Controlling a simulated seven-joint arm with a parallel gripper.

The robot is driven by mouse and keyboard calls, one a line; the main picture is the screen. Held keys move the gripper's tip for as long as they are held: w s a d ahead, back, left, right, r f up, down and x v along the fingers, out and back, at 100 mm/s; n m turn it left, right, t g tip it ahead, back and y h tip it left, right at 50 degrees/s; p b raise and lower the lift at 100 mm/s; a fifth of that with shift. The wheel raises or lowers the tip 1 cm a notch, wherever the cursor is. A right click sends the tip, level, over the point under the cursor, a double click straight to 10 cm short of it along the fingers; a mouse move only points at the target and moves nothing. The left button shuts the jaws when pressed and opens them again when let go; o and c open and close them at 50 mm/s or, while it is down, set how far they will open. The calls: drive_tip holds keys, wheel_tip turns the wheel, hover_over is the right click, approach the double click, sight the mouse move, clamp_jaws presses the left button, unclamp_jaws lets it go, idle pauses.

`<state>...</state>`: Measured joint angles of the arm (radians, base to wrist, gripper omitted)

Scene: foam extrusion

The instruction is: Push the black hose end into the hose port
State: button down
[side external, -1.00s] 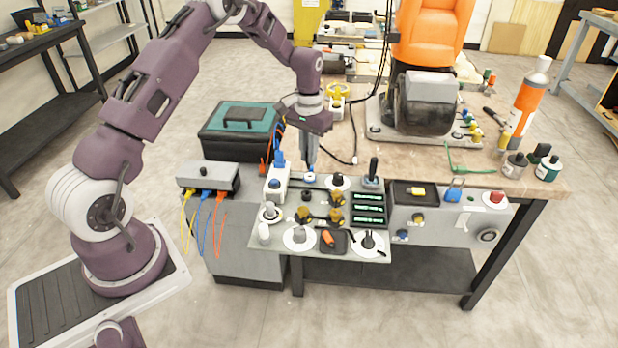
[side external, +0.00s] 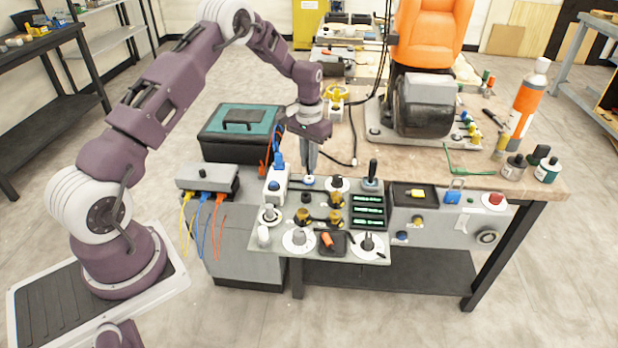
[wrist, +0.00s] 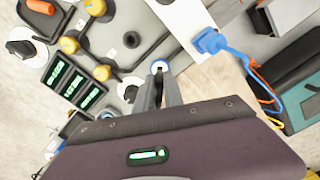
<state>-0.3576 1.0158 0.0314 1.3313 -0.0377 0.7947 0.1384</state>
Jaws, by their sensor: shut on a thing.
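The hose port (side external: 308,182) appears to be the small white ring with a blue centre near the back edge of the grey panel; it also shows in the wrist view (wrist: 159,66). My gripper (side external: 309,172) points straight down at this ring, its fingertips at or just above it. In the wrist view my gripper (wrist: 158,78) has its fingers close together, with the tips overlapping the ring's near side. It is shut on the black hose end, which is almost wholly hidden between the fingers. How deep the end sits in the port cannot be told.
A white block with a blue plug (side external: 278,180) stands close on the left. A white-based black knob (side external: 338,183) and a joystick (side external: 371,173) stand to the right. A loose black cable (side external: 353,161) lies behind on the bench. A teal-topped case (side external: 243,119) is at the back left.

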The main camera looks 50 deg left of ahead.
drive_tip(key=shift+f, duration=1.3)
idle(0.4)
drive_tip(key=c, duration=1.4)
unclamp_jaws()
drive_tip(key=shift+o, duration=0.2)
wheel_tip(320, 180, up, 7)
drive_tip(key=shift+f, duration=0.2)
drive_tip(key=s+d+r+m+t, duration=0.1)
drive_tip(key=s+d+r, duration=0.35)
drive_tip(key=r, duration=0.45)
drive_tip(key=s+d+r+t, duration=0.1)
drive_tip(key=s+d+r, duration=0.3)
drive_tip(key=r, duration=0.6)
drive_tip(key=s+d+r+m+t, duration=0.1)
drive_tip(key=s+d+r, duration=0.2)
drive_tip(key=s, duration=0.2)
drive_tip(key=s+d+r+t, duration=0.1)
drive_tip(key=s+d+r, duration=0.2)
drive_tip(key=s, duration=0.2)
drive_tip(key=s+d+f+m+t, duration=0.1)
drive_tip(key=s+d, duration=0.3)
drive_tip(key=s, duration=1)
drive_tip(key=shift+s+f+t, duration=0.3)
drive_tip(key=shift+f, duration=0.1)
